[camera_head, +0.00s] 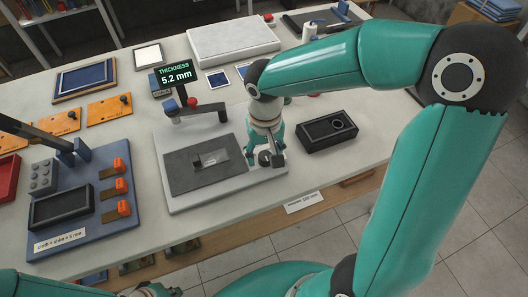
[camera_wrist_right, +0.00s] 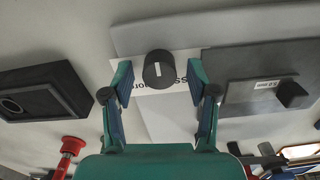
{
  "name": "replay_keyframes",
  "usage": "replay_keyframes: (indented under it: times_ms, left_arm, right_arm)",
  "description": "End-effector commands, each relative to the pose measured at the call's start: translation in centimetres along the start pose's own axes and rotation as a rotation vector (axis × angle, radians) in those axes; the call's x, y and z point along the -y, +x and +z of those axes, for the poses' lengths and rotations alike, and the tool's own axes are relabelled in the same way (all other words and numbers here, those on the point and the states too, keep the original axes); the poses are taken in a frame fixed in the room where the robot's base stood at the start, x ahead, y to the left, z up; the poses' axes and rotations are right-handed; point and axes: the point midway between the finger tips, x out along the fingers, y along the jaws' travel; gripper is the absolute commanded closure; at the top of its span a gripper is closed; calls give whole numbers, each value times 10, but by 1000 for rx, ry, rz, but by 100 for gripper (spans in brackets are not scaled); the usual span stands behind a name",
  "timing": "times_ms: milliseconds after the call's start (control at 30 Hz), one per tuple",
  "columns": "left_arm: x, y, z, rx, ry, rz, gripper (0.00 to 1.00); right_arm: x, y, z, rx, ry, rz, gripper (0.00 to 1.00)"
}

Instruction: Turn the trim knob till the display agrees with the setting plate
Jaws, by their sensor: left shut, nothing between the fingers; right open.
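The trim knob (camera_wrist_right: 158,70) is a black round knob with a white mark, near the front right corner of the grey press base (camera_head: 185,203). It shows small and dark in the head view (camera_head: 264,158). My right gripper (camera_wrist_right: 158,78) is open, with one finger on each side of the knob; I cannot tell whether they touch it. The display (camera_head: 175,74) reads THICKNESS 5.2 mm. A small plate with a pale label (camera_wrist_right: 266,85) lies on the dark pad; its text is too small to read surely. My left gripper (camera_head: 150,290) is shut and empty at the bottom edge, partly cut off.
A blue board (camera_head: 105,220) at left holds a black tray, orange pieces and a label reading cloth + shim = 5 mm. A black tray (camera_head: 327,131) stands right of my right gripper. Orange plates (camera_head: 108,109) and a white slab (camera_head: 232,40) lie farther back.

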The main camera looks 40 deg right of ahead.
Motion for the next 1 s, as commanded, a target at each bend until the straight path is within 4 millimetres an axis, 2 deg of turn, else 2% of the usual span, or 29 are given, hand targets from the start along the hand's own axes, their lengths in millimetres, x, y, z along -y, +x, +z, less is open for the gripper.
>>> replay_keyframes:
  times_ms: [100, 133, 467, 500, 767, 1000]
  left_arm:
    - [0, 0, 0, 0, 0, 0, 100]
    - [0, 0, 0, 0, 0, 0, 100]
    - [0, 0, 0, 0, 0, 0, 100]
    - [0, 0, 0, 1, 1, 0, 100]
    - [0, 0, 0, 0, 0, 0, 100]
    - [1, 2, 0, 0, 0, 0, 100]
  right_arm:
    - [0, 0, 0, 0, 0, 0, 41]
    - [0, 0, 0, 0, 1, 0, 45]
    - [0, 0, 0, 0, 1, 0, 100]
    - [4, -1, 2, 0, 0, -1, 100]
    - [0, 0, 0, -1, -22, -2, 100]
    - [0, 0, 0, -1, -126, -2, 100]
